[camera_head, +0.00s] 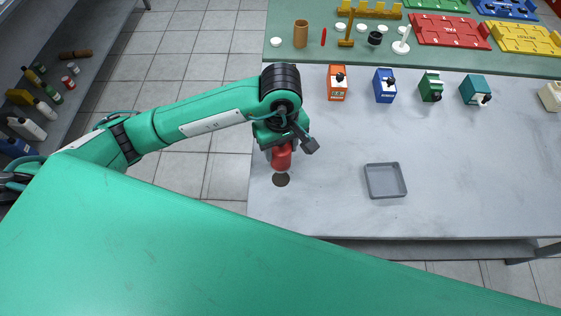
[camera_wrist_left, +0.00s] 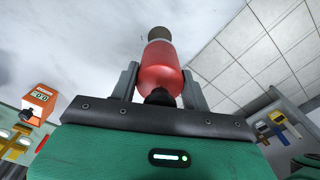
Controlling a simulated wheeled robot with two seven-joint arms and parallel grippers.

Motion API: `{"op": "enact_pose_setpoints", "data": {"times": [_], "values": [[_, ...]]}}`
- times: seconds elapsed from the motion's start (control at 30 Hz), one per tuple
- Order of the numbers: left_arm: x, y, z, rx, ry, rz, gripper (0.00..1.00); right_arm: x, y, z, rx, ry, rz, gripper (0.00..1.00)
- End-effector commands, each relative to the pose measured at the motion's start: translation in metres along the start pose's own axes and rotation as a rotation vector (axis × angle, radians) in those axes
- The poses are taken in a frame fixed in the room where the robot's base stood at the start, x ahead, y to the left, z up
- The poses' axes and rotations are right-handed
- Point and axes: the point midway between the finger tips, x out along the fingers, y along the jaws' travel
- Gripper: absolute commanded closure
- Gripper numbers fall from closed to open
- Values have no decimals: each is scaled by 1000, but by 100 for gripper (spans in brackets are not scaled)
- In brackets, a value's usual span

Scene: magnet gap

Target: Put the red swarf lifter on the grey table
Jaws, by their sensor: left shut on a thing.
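The red swarf lifter (camera_head: 282,157) is under my left gripper (camera_head: 284,144), above the left part of the grey table (camera_head: 330,215). In the left wrist view the lifter (camera_wrist_left: 160,68) has a red body, a grey end and a dark part near the gripper. My left gripper (camera_wrist_left: 160,92) is shut on it, with one finger on each side. I cannot tell whether the lifter touches the table. My right gripper is not in view.
A grey square tray (camera_head: 385,195) stands right of the lifter. Orange (camera_head: 337,93), blue (camera_head: 385,95), green (camera_head: 431,93) and teal (camera_head: 475,90) boxes line the table's back. Behind is a green bench (camera_head: 290,67) with tools. The table's front middle is clear.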

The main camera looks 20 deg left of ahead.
Motion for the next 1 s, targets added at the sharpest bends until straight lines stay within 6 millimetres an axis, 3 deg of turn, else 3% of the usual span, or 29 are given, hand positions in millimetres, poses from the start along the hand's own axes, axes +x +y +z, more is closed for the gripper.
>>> {"op": "enact_pose_setpoints", "data": {"times": [0.2,0.43,0.6,1.0], "values": [[38,0,0,-1,-2,-1,81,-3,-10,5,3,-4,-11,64],[55,0,0,-1,-1,-2,81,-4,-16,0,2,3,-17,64],[79,0,0,-1,-2,-2,81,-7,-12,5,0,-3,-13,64],[87,0,0,0,1,1,81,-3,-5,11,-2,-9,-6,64]]}}
